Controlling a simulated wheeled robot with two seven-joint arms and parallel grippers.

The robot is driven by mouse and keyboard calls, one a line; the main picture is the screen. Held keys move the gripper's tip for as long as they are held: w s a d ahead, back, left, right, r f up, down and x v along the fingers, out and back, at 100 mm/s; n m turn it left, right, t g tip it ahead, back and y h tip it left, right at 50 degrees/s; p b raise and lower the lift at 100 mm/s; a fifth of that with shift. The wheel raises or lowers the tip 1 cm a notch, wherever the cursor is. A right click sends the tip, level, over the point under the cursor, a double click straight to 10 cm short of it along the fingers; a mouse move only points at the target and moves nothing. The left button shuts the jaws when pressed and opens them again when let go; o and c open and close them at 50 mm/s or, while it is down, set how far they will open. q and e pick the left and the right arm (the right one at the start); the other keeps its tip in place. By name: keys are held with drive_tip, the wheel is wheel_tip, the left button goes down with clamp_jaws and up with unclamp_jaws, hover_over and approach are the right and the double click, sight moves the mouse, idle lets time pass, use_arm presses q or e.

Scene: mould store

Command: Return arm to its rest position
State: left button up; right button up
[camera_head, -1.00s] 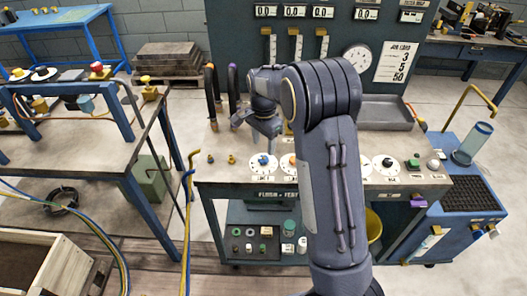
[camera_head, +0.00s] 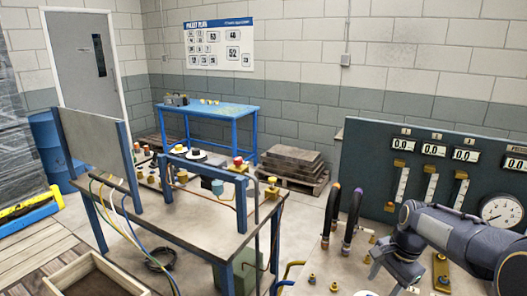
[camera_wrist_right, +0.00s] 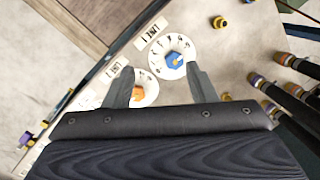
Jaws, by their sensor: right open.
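My right arm comes in at the lower right of the head view. Its gripper (camera_head: 392,280) hangs over the bench in front of the gauge panel (camera_head: 370,170), to the right of the dark upright hoses (camera_head: 343,215). In the right wrist view the two fingers of the gripper (camera_wrist_right: 164,86) stand well apart with nothing between them. Below them are a white dial with a blue knob (camera_wrist_right: 173,58) and one with an orange knob (camera_wrist_right: 138,94), partly hidden by a finger. My left gripper is not in view.
A grey-topped table (camera_head: 195,215) with fittings stands left of the bench. A blue table (camera_head: 235,110) and stacked slabs on a pallet (camera_head: 290,160) are behind it. Several coloured hose ends (camera_wrist_right: 290,88) are close right of the gripper in the wrist view.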

drive_tip(key=s+a+r+n+t, duration=0.1)
drive_tip(key=s+a+n, duration=0.2)
drive_tip(key=s, duration=0.5)
drive_tip(key=s+a+r+n+t+y, duration=0.1)
drive_tip(key=s+a+n, duration=0.3)
drive_tip(key=s, duration=0.4)
drive_tip(key=s+a+r+n+t+y, duration=0.1)
drive_tip(key=s+a+n, duration=0.3)
drive_tip(key=s, duration=0.4)
drive_tip(key=shift+s+r+n+t, duration=0.2)
drive_tip(key=shift+s+n+t, duration=0.25)
drive_tip(key=shift+t, duration=0.45)
